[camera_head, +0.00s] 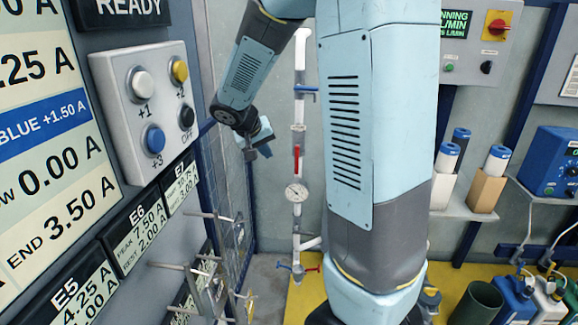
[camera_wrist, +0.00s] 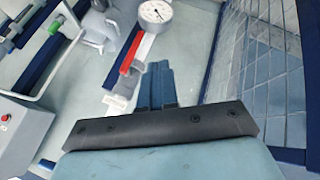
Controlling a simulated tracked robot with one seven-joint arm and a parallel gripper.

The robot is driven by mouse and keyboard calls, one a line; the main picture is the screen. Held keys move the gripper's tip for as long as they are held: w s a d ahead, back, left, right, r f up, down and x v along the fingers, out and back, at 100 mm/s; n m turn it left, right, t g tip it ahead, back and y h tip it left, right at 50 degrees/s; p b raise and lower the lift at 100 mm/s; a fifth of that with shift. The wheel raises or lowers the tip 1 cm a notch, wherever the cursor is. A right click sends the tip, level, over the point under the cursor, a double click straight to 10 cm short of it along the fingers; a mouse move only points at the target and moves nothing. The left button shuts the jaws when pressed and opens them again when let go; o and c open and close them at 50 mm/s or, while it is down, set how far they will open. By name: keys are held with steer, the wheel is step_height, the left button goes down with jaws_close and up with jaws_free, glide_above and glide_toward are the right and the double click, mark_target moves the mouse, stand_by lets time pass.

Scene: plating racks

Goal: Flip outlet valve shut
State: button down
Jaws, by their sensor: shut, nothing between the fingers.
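A white vertical pipe (camera_head: 299,120) on the back wall carries several valves and a round gauge (camera_head: 296,192). A red lever (camera_head: 296,157) sits above the gauge and lies along the pipe; it also shows in the wrist view (camera_wrist: 131,52). A blue lever (camera_head: 305,88) higher up points sideways. A small red handle (camera_head: 313,268) and blue handle (camera_head: 284,266) sit at the bottom. I cannot read which is the outlet valve. My gripper (camera_head: 265,151) is left of the pipe, shut and empty. In the wrist view its fingers (camera_wrist: 157,72) are beside the red lever, apparently apart from it.
A wire mesh panel (camera_wrist: 257,50) stands close on the right in the wrist view. A button panel (camera_head: 150,105) and pegged rack (camera_head: 205,265) are at the left in the head view. My arm covers the middle. Bottles and containers (camera_head: 515,298) stand at the lower right.

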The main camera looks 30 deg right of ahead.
mark_target(297, 161)
steer(key=shift+w+f, duration=0.35)
steer(key=shift+w, duration=0.05)
steer(key=w+d+f, duration=0.2)
steer(key=d+f, duration=0.6)
steer(key=d, duration=0.1)
steer(key=shift+w, duration=0.3)
